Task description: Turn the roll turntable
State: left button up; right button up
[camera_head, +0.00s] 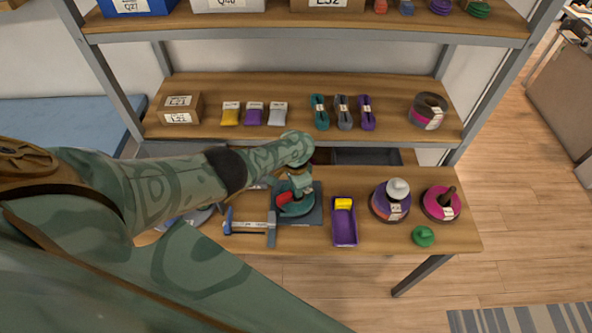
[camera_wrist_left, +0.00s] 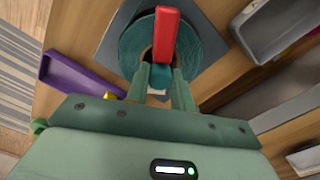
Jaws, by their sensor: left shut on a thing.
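The roll turntable has a dark grey square base (camera_head: 314,216) with a round teal roll or disc (camera_head: 297,207) on it. A red handle (camera_head: 284,197) lies across the top. In the left wrist view the red handle (camera_wrist_left: 166,32) reaches up from between my fingertips, over the teal disc (camera_wrist_left: 200,50). My left gripper (camera_head: 299,184) comes down over the turntable from above. Its fingers (camera_wrist_left: 162,72) are shut on the red handle's near end, partly hiding the disc's middle. My right gripper is not in view.
A purple tray (camera_head: 344,228) with a yellow block (camera_head: 343,203) stands just right of the turntable. A blue and grey tool (camera_head: 250,226) lies left. Rolls on spindles (camera_head: 390,205) (camera_head: 441,204) and a green knob (camera_head: 423,236) are further right. Shelves rise behind.

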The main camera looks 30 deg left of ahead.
pick_arm(q)
jog(key=shift+n, duration=1.7)
jog(key=shift+n+p, duration=0.3)
jog(key=shift+n, duration=4.1)
jog(key=shift+n, duration=0.5)
jog(key=o, duration=1)
jog(key=shift+r, duration=0.1)
notch_tip(320, 180, up, 16)
jog(key=p, duration=1.5)
jog(key=shift+p, duration=0.35)
